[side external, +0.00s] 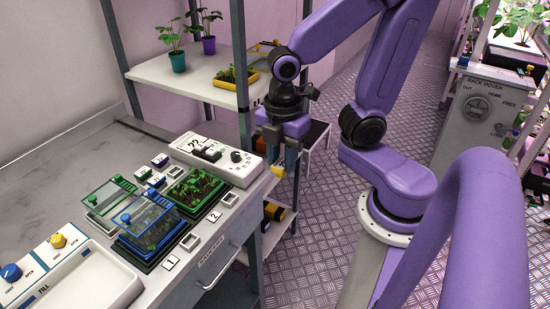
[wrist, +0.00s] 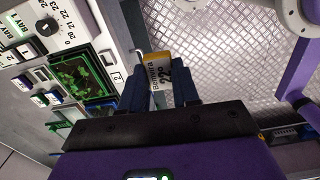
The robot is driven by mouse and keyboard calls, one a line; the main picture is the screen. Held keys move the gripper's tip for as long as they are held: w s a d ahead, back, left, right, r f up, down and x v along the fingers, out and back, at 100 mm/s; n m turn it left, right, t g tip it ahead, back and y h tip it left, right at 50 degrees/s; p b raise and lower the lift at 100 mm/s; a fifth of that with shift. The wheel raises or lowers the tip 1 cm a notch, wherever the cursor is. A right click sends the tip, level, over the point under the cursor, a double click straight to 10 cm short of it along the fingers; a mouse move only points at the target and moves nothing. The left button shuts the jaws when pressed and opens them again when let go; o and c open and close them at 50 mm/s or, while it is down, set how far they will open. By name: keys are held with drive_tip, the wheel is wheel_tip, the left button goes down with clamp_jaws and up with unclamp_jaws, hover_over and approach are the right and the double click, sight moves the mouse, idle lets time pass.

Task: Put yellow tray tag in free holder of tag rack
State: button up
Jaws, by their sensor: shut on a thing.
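My gripper (side external: 285,150) is shut on a yellow tag with a white printed face (side external: 278,171). The tag also shows in the wrist view (wrist: 158,70), between the two dark blue fingers of my gripper (wrist: 160,82), with its print sideways. In the side view the gripper hangs past the bench's right edge, beside the white dial box. Small white square holders (side external: 230,198) stand on the bench near the number cards, and another (side external: 190,241) is nearer the front. Small green and blue tags (side external: 157,180) stand behind the seedling trays. I cannot tell which pieces form the tag rack.
Seedling trays (side external: 196,188) and a blue-framed clear cover (side external: 148,222) sit on the bench. The dial box (side external: 216,157) lies close to my gripper. A shelf post (side external: 241,90) rises behind it. A yellow tray (side external: 238,84) stands on the shelf.

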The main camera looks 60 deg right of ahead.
drive_tip(key=w+a+r, duration=0.1)
drive_tip(key=w+a, duration=0.2)
drive_tip(key=w, duration=0.9)
drive_tip(key=w+a, duration=0.2)
drive_tip(key=w, duration=0.9)
drive_tip(key=w+d+f, duration=0.2)
drive_tip(key=w+f, duration=0.1)
drive_tip(key=w, duration=0.7)
drive_tip(key=shift+s+d+f, duration=0.1)
drive_tip(key=shift+f, duration=2.55)
drive_tip(key=shift+d+f, duration=0.1)
drive_tip(key=shift+f, duration=2.5)
drive_tip(key=o, duration=1.1)
